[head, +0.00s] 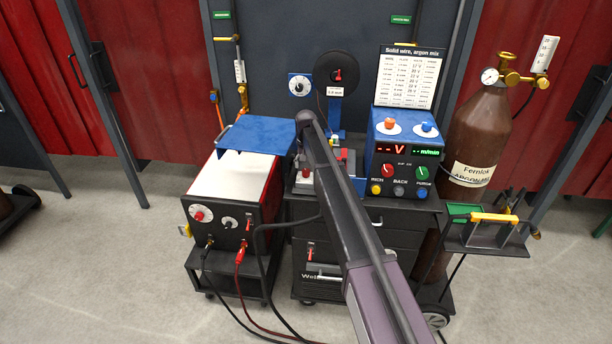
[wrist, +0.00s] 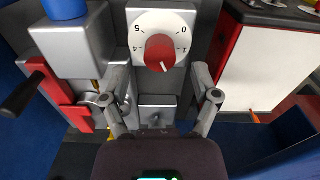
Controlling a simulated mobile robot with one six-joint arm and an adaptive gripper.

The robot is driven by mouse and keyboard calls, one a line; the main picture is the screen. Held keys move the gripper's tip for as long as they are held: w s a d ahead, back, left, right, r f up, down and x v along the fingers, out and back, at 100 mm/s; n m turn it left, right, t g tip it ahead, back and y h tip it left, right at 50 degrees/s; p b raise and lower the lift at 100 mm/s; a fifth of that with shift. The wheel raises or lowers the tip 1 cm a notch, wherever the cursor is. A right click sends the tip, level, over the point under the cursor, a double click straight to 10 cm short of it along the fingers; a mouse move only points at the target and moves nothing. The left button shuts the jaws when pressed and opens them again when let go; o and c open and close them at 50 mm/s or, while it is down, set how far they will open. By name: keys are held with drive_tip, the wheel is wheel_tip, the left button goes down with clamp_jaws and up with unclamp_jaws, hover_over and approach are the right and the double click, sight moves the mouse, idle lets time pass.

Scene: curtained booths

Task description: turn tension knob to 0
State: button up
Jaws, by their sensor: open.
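The tension knob (wrist: 160,52) is a round red knob with a white pointer mark, on a white dial plate (wrist: 146,18) in the wrist view. The figures 0 and 1 show at its right, 5 and 4 at its left. The pointer mark faces the bottom of the picture, away from the 0. My gripper (wrist: 161,85) is open, with one finger below left and one below right of the knob. No finger touches it visibly. In the head view my arm hides the gripper and the knob.
A red lever (wrist: 55,90) with a black handle stands left of the gripper in the wrist view. A white-sided red box (wrist: 265,65) stands at right. In the head view, a blue meter unit (head: 405,150) and a brown gas cylinder (head: 478,125) stand right of my arm.

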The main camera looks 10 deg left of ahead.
drive_tip(key=shift+f+b, duration=1.05)
drive_tip(key=shift+f, duration=0.25)
clamp_jaws()
